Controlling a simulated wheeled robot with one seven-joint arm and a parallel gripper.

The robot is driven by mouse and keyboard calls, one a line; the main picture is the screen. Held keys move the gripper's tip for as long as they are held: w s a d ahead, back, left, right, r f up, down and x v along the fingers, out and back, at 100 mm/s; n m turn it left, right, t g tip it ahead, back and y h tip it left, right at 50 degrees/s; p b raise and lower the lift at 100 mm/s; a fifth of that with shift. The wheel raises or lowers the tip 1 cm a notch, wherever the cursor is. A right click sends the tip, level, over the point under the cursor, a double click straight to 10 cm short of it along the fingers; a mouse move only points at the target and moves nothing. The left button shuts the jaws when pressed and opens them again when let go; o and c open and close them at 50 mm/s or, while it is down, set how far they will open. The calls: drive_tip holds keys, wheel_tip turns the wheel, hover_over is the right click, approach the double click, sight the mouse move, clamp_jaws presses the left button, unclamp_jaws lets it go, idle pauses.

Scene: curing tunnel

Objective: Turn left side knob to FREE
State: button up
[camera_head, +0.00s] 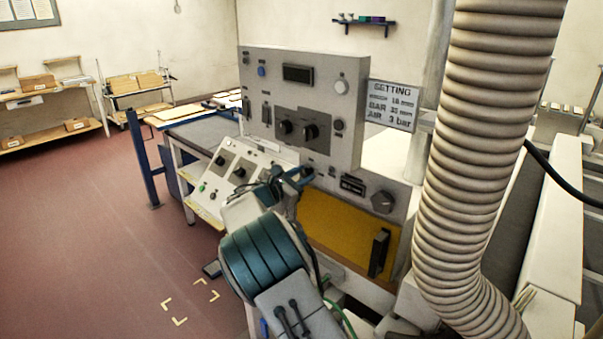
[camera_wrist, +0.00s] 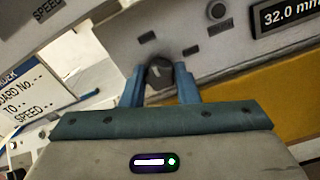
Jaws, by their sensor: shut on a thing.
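The knob (camera_wrist: 158,74) is dark, with a pale pointer mark on its face, and sits on the grey lower panel in the wrist view. My gripper (camera_wrist: 160,85) has its two blue fingers on either side of the knob and is shut on it. In the head view my gripper (camera_head: 297,180) reaches the left part of the lower panel, above the yellow door (camera_head: 340,225). The knob is mostly covered there by the fingers. I cannot read any FREE label beside the knob.
A display (camera_wrist: 290,14) reading 32.0 mm is right of the knob. A sloped control box (camera_head: 238,172) stands left of my arm, and a thick ribbed hose (camera_head: 485,130) fills the right. The red floor at left is open.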

drive_tip(key=shift+n, duration=0.3)
drive_tip(key=o, duration=1)
drive_tip(key=shift+b+v, duration=2)
drive_tip(key=shift+v, duration=4.95)
